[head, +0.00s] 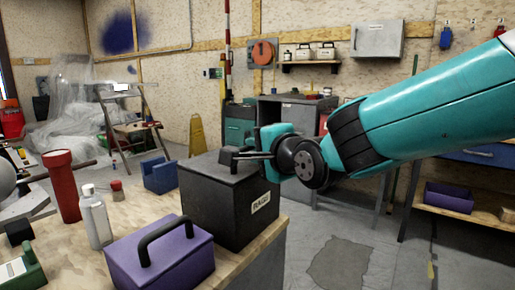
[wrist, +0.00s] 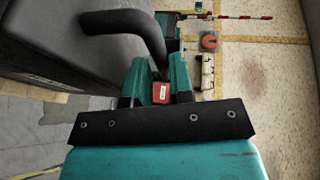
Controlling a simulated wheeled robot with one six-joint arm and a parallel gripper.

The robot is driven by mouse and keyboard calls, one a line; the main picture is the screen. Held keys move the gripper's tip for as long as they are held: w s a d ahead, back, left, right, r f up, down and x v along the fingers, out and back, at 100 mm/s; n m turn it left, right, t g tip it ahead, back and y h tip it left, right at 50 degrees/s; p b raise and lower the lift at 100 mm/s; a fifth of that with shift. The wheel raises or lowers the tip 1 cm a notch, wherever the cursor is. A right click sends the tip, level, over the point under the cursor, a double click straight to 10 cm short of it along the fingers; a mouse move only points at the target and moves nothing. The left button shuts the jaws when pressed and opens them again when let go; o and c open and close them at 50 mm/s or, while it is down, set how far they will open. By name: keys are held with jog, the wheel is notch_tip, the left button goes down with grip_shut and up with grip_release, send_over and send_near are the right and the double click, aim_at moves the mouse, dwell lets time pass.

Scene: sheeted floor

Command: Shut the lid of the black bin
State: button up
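The black bin (head: 225,212) stands on the wooden bench top, with a pale label on its front. Its lid (head: 215,172) lies flat across the top in the head view; I cannot tell whether a thin gap remains at the rim.
A purple box (head: 160,262) with a dark handle, a white bottle (head: 96,218), a red torch (head: 64,188) and a blue block (head: 159,175) stand left of the bin. A grey cabinet (head: 292,118) is behind. The floor (head: 315,225) right of the bench is clear.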

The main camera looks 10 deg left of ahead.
jog(key=shift+o, duration=1.4)
jog(key=shift+f, duration=0.1)
jog(key=shift+s+d, duration=0.1)
jog(key=shift+s, duration=0.05)
jog(key=p+v, duration=0.1)
jog(key=v, duration=1.6)
jog(key=shift+d, duration=0.15)
